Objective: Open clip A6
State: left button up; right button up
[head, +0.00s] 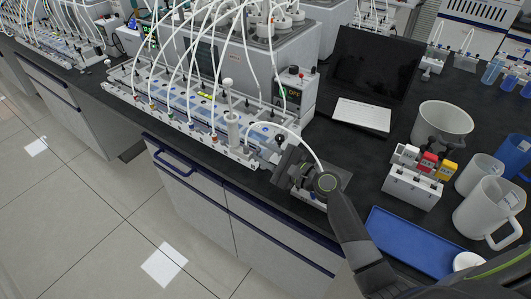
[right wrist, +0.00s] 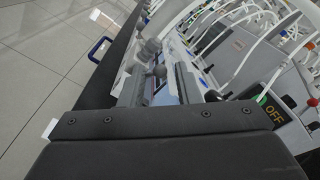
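A long white rack (head: 190,118) with a row of clips and white tubes lies along the bench's front edge in the head view. I cannot read which clip is A6. My right gripper (head: 287,168) is at the rack's right end, beside the last tube and close above the bench. In the right wrist view the gripper's two grey fingers (right wrist: 160,82) stand apart, with the rack's end (right wrist: 158,70) beyond them. Nothing is visibly held, though the fingertips are partly hidden in the head view. My left gripper is not in view.
A white plunger-like post (head: 230,120) stands upright by the rack's right part. A grey unit showing OFF (head: 296,92) is behind it. A small bottle rack (head: 412,187), a blue tray (head: 412,243), a white bucket (head: 443,122) and jugs (head: 488,208) stand to the right.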

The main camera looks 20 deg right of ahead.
grip_shut()
jog(key=shift+s+a+f+n+b, duration=0.1)
jog(key=shift+s+a+n+b, duration=0.3)
jog(key=shift+n+b, duration=1.4)
jog(key=shift+s+a+r+n+b, duration=0.1)
jog(key=shift+s+a+n+b, duration=0.25)
jog(key=shift+n+b, duration=1.4)
jog(key=shift+s+a+f+n+b, duration=0.1)
jog(key=shift+s+a+n+b, duration=0.3)
jog(key=shift+n+b, duration=1.4)
jog(key=shift+w+a+n+p, duration=0.1)
jog(key=shift+a+n+p, duration=0.05)
jog(key=shift+n+p, duration=0.3)
jog(key=shift+o, duration=1)
grip_release()
jog(key=shift+y, duration=0.3)
